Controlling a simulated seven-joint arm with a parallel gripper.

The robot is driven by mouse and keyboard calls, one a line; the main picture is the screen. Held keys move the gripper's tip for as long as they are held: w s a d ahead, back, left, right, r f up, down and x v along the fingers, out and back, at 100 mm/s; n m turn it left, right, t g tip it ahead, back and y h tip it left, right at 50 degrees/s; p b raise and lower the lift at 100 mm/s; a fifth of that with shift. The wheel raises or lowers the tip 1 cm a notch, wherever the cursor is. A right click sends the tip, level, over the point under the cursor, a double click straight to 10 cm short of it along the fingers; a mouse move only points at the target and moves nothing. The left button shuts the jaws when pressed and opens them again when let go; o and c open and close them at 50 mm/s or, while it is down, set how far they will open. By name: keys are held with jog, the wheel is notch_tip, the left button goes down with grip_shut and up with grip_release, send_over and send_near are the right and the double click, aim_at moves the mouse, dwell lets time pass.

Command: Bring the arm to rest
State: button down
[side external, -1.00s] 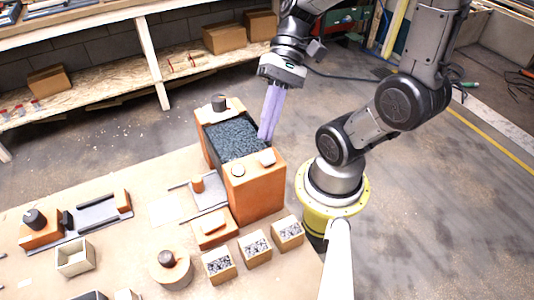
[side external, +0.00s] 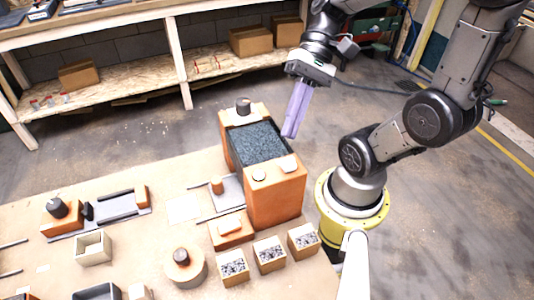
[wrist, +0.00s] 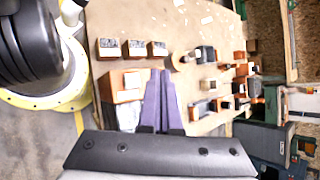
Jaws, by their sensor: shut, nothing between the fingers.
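My gripper (side external: 290,135) has its two long lilac fingers together with nothing between them. It points down, in front of the back right edge of a tall orange box (side external: 275,205) with a dark gravel-filled top (side external: 258,143). A gap below the fingertips cannot be judged exactly. In the wrist view the fingers (wrist: 160,73) lie side by side, and the orange box (wrist: 122,85) is partly hidden behind them.
Three small gravel-topped blocks (side external: 269,254) stand at the table's front right. A round tan piece (side external: 184,268), an open square box (side external: 93,248) and an orange block with a dark knob (side external: 60,218) stand further left. Wooden shelves (side external: 120,80) run behind.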

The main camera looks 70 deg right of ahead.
jog(key=d+n+t+h, duration=0.1)
jog(key=n+h, duration=0.2)
jog(key=w+d+n+t+h, duration=0.1)
jog(key=d+n+t+h, duration=0.1)
jog(key=n+h, duration=0.1)
jog(key=w+d+n+t+h, duration=0.1)
jog(key=d+n+t+h, duration=0.1)
jog(key=n+h, duration=0.1)
jog(key=shift+w+d+r+n, duration=0.1)
jog(key=shift+r+n, duration=0.2)
jog(key=shift+r, duration=0.1)
